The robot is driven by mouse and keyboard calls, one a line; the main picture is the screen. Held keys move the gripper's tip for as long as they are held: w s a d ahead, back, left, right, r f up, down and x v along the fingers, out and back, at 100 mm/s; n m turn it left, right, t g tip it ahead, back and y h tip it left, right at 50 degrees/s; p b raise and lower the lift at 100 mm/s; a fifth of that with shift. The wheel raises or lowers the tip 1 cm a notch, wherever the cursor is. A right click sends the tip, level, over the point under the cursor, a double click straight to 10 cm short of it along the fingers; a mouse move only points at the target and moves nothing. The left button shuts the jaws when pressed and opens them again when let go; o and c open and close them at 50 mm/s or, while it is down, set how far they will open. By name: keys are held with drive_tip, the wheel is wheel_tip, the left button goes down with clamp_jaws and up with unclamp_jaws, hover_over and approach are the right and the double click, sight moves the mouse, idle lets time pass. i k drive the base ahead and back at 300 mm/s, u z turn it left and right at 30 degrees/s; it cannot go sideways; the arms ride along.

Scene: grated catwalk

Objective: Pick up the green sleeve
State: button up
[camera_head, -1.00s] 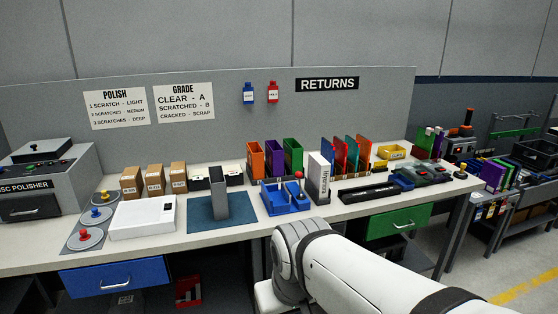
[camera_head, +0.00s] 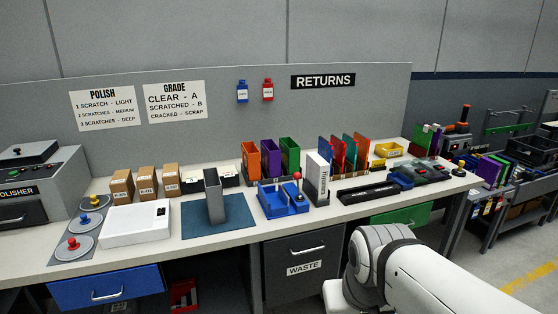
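A green upright open-topped sleeve or bin (camera_head: 290,154) stands on the workbench (camera_head: 235,236), at the right end of a row with a purple one (camera_head: 270,156) and an orange one (camera_head: 251,160). My gripper is out of view.
A grey upright holder (camera_head: 213,196) stands on a blue mat (camera_head: 196,232). A white box with a barcode (camera_head: 316,178) stands right of the blue tray. A white device (camera_head: 136,224), cardboard boxes (camera_head: 146,181) and a polisher (camera_head: 30,195) are left. A WASTE drawer (camera_head: 302,268) is below.

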sight(291, 151)
drive_tip(key=u, duration=0.05)
drive_tip(key=i, duration=1.65)
drive_tip(key=z, duration=0.05)
